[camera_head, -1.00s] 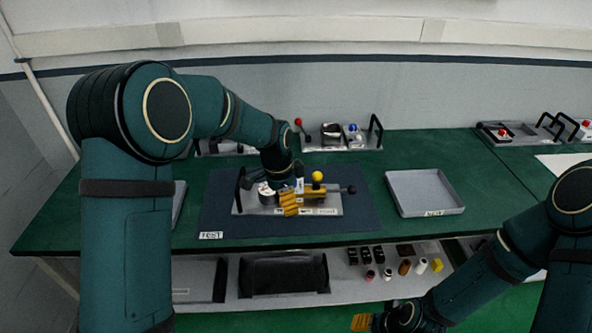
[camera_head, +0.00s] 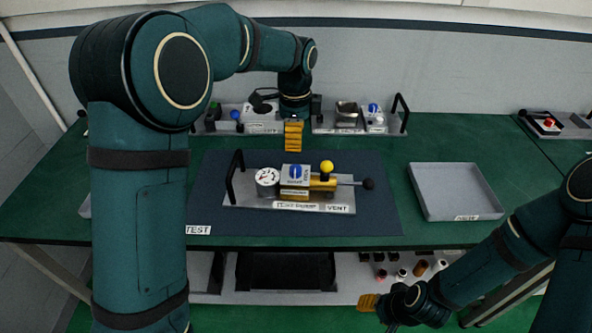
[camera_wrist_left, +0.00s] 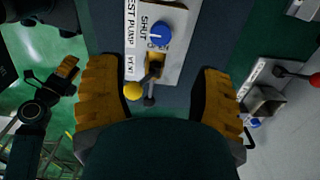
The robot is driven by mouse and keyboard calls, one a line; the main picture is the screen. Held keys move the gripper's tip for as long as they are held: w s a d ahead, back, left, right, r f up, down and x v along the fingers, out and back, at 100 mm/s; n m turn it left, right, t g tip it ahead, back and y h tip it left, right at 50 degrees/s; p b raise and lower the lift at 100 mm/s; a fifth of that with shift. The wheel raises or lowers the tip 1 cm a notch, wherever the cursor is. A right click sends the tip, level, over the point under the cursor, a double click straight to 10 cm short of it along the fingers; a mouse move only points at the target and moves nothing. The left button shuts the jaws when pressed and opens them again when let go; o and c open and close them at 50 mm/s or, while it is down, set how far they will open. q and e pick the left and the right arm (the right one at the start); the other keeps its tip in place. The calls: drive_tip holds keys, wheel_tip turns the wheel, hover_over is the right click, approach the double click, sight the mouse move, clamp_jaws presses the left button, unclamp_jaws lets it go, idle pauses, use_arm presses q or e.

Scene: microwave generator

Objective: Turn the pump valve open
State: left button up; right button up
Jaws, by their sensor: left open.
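The test pump unit (camera_head: 240,197) sits on the dark mat (camera_head: 375,220), with a white gauge (camera_head: 267,176), a handle and a blue knob (camera_head: 295,171) on a grey block. A yellow ball (camera_head: 327,166) and a black-tipped lever (camera_head: 368,184) are at its right, by a VENT label. My left gripper (camera_head: 293,135) is open and empty, behind and above the unit, apart from it. In the left wrist view its fingers are wide apart, with the blue knob (camera_wrist_left: 161,33) and a SHUT label beyond them. My right gripper (camera_head: 369,302) is low at the bench front; its jaws are unclear.
A grey tray (camera_head: 490,212) stands right of the mat. Fixtures with blue knobs (camera_head: 373,107) and black handles line the back of the bench, close to my left gripper. A shelf below holds small parts (camera_head: 420,268). Green bench between mat and tray is clear.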

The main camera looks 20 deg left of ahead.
sight(296, 168)
use_arm(q)
wheel_tip(296, 168, down, 11)
drive_tip(key=shift+f+b, duration=0.2)
drive_tip(key=shift+b, duration=0.6)
clamp_jaws()
